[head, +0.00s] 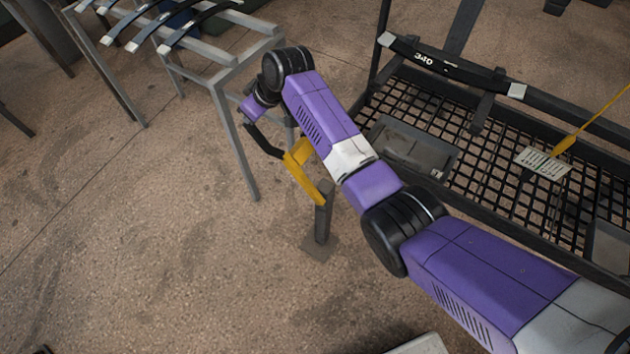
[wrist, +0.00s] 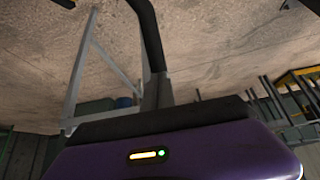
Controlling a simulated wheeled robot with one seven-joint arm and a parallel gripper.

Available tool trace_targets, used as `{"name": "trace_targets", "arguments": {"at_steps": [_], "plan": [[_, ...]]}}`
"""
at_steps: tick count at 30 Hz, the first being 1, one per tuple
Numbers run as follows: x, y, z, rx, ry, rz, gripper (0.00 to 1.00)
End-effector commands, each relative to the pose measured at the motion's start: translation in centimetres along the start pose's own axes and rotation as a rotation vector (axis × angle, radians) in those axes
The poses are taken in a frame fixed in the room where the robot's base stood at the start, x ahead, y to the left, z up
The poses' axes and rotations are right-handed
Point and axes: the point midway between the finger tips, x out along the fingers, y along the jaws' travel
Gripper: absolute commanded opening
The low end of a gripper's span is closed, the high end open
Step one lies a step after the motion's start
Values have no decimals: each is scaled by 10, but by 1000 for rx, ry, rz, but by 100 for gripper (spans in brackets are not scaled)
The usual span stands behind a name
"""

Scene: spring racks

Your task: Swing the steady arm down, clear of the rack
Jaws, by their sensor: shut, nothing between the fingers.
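The steady arm appears to be the yellow bent bar (head: 303,178) on a short grey post (head: 323,212) standing on the floor. A black curved bar (head: 263,143) runs from its upper end towards my gripper (head: 249,120). In the wrist view the dark bar (wrist: 149,35) meets or passes just behind my fingers (wrist: 157,90). My fingers are shut with nothing between them. Whether they touch the bar, I cannot tell. A grey metal rack (head: 235,75) holding dark leaf springs (head: 200,25) stands behind my gripper at upper left.
A black mesh rack (head: 480,165) fills the right side, with a bar marked 340 (head: 450,65), a grey tray (head: 412,150) and a white tag (head: 543,162). My arm passes in front of its left edge. The floor (head: 130,250) at lower left is clear.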

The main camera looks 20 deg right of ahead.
Motion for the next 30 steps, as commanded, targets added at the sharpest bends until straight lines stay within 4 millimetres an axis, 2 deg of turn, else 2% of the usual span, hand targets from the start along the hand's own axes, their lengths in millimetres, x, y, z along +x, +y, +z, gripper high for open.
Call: {"name": "trace_targets", "arguments": {"at_steps": [17,30], "plan": [[12,0,-16,-1,0,0,0],[-4,0,1,1,-1,0,0]]}}
